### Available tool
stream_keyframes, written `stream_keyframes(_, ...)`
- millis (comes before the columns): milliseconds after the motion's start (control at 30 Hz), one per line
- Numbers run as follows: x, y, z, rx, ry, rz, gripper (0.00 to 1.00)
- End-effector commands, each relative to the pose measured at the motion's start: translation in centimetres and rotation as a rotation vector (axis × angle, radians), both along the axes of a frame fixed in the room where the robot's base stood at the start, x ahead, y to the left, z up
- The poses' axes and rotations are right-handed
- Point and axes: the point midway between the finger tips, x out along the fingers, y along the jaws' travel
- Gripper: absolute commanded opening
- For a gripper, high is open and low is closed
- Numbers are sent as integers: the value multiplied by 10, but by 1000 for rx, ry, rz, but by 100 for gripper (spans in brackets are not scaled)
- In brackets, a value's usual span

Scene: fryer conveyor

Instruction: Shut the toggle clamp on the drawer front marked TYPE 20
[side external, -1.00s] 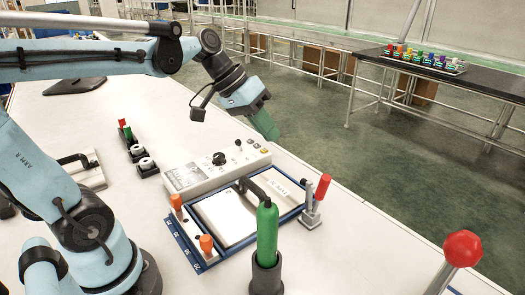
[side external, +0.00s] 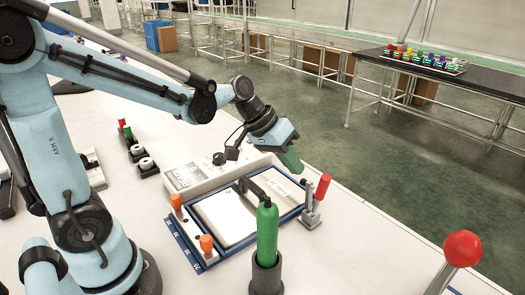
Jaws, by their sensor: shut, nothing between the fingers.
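The drawer front (side external: 277,186) carries a small printed label, too small here to read surely as TYPE 20. It is part of a blue-framed unit with a white lid (side external: 224,217) and a black handle (side external: 264,190). The toggle clamp with a red handle (side external: 322,187) stands at the unit's right end, its handle upright and leaning slightly right. My gripper (side external: 294,163) has green fingers, shut and empty. It hangs above and to the left of the red handle, apart from it, over the back edge of the unit.
A control box (side external: 190,176) with a knob stands behind the unit. Orange knobs (side external: 206,243) line its left side. A green-handled tool (side external: 267,232) stands upright in a dark holder in front. A red ball lever (side external: 462,249) is at front right.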

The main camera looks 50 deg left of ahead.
Motion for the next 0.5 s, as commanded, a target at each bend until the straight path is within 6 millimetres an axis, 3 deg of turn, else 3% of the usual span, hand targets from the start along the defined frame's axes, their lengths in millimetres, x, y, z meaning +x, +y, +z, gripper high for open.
stream_keyframes(200, 6, -29, -6, 1, -1, -4, 0)
stream_keyframes(500, 8, -40, -8, 0, 0, 0, 0)
